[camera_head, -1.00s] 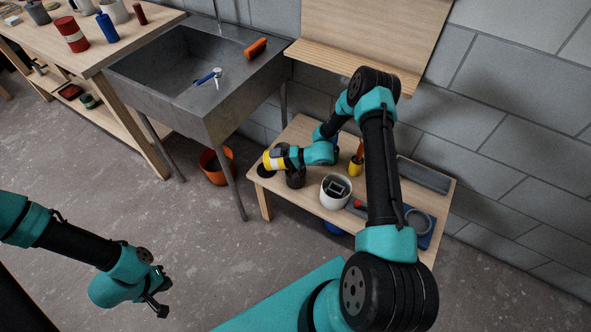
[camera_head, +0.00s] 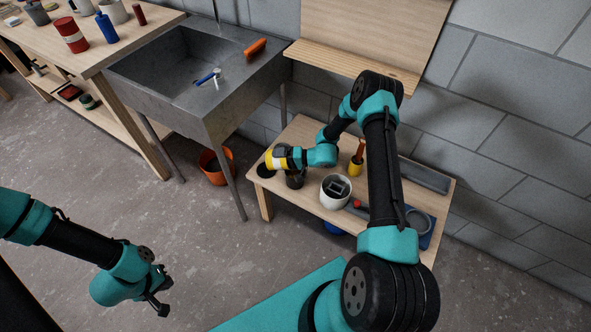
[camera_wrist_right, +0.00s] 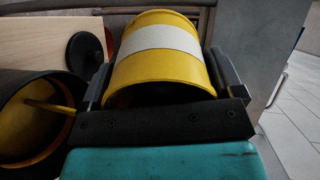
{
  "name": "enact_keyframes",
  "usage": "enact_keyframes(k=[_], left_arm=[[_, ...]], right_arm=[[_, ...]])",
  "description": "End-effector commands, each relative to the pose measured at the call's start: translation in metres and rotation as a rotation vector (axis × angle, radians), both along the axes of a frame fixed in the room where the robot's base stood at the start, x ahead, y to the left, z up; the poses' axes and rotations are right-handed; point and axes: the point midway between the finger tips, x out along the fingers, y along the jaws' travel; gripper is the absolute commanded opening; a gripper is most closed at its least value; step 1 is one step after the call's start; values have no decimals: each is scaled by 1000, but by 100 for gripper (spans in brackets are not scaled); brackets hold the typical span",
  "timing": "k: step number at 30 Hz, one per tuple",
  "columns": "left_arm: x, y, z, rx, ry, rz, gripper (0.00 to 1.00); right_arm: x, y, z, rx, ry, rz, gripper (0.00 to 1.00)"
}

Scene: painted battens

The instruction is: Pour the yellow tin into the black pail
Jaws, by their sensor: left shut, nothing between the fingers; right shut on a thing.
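The yellow tin (camera_head: 272,160) with a white band is in my right gripper (camera_head: 290,153), tipped onto its side above the left end of the low bench. In the right wrist view the tin (camera_wrist_right: 160,65) sits between the fingers. The black pail (camera_head: 295,181) stands on the bench just below this gripper, partly hidden by it. Its open mouth also shows in the right wrist view (camera_wrist_right: 12,95), with yellow inside and a yellow strip across the rim; I cannot tell whether that is flowing paint. My left gripper (camera_head: 160,292) is shut and empty above the floor.
A white pot (camera_head: 335,194), a yellow cup (camera_head: 355,169) with an orange-handled tool and a grey tray (camera_head: 425,177) share the bench (camera_head: 310,135). A black disc (camera_head: 264,171) lies at its left end. An orange bucket (camera_head: 216,168) stands under the sink (camera_head: 205,105).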

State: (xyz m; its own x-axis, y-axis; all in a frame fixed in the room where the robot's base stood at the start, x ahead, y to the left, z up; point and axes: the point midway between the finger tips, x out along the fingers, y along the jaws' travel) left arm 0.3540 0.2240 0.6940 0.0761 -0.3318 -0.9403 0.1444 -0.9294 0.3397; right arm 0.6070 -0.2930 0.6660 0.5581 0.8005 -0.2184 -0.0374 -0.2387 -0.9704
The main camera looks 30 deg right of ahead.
Motion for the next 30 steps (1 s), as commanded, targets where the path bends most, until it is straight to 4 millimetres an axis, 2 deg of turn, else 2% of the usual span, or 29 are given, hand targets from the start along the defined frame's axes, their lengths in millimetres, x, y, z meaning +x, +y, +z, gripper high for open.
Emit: enact_keyframes(k=[30], left_arm=[[0, 0, 0, 0, 0, 0, 0]], right_arm=[[0, 1, 4, 70, -50, 11, 48]])
